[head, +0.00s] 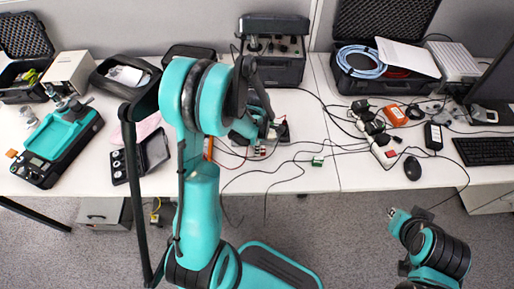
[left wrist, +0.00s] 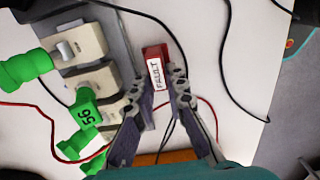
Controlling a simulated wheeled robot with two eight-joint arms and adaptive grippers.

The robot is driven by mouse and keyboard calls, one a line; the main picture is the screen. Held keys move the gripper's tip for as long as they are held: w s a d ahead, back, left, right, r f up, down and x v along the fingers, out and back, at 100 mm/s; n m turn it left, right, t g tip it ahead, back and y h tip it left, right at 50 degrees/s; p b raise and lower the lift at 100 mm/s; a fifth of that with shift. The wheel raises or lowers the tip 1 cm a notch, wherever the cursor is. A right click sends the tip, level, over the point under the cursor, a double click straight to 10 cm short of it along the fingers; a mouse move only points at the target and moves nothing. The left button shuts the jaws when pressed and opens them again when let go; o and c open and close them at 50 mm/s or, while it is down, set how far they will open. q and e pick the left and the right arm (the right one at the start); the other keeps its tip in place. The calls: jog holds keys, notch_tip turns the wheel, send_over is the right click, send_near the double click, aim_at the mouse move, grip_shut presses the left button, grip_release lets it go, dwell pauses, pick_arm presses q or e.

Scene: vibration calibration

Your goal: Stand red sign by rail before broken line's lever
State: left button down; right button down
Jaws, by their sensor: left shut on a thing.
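In the left wrist view, a red sign (left wrist: 155,57) with a white label reading FAULT is between the fingertips of my left gripper (left wrist: 160,88), which is shut on it. To its left, a grey rail (left wrist: 118,42) carries beige switch blocks (left wrist: 80,45) with levers; the sign is close beside the rail, and whether it touches the table cannot be told. In the head view my left gripper (head: 268,130) is over the table's front part, partly hiding the rail. My right gripper (head: 397,214) is low at right, off the table.
Thin black and red wires run across the white table (head: 310,120) around the rail. A small green block (head: 318,160) lies right of it. A black mouse (head: 412,168) and a power strip (head: 380,148) stand further right.

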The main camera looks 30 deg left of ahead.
pick_arm(q)
jog(key=shift+f, duration=0.2)
jog(key=c, duration=1.8)
grip_release()
